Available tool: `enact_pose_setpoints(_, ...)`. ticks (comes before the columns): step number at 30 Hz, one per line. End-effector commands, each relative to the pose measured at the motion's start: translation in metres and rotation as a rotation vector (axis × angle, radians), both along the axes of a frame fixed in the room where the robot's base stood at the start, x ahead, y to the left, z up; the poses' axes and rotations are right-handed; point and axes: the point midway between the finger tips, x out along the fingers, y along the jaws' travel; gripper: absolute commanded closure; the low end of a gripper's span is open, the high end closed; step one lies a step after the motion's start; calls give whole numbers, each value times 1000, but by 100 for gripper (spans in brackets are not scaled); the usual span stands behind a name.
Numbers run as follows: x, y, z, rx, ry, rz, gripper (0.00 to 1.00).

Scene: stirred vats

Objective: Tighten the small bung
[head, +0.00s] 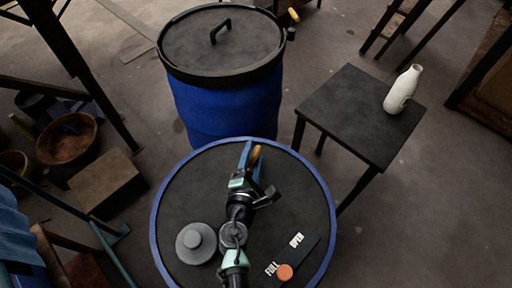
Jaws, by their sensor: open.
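The near drum's dark top (300,190) with its blue rim fills the lower middle of the head view. My gripper (249,152) is open over the far part of this top. A small yellow-orange piece (257,154) shows right at its fingers, partly covered by them. It may be the small bung; I cannot tell whether the fingers touch it. A larger grey round bung with a raised knob (195,241) sits at the left of the top, apart from my gripper.
A dark plate marked FULL and OPEN (305,255) carries an orange disc (285,272) at the lower right. A lidded blue drum (228,104) stands behind. A dark table (345,105) with a white bottle (403,90) stands right. A wooden bowl (66,140) lies left.

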Motion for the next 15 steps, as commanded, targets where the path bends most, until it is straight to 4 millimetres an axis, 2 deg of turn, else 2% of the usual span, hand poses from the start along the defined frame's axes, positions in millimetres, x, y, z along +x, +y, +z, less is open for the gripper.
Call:
enact_pose_setpoints(1,8,-2,-1,-1,-1,-2,43)
enact_pose_setpoints(6,24,-5,-5,0,-1,0,43)
enact_pose_setpoints(15,29,-6,-6,0,0,0,43)
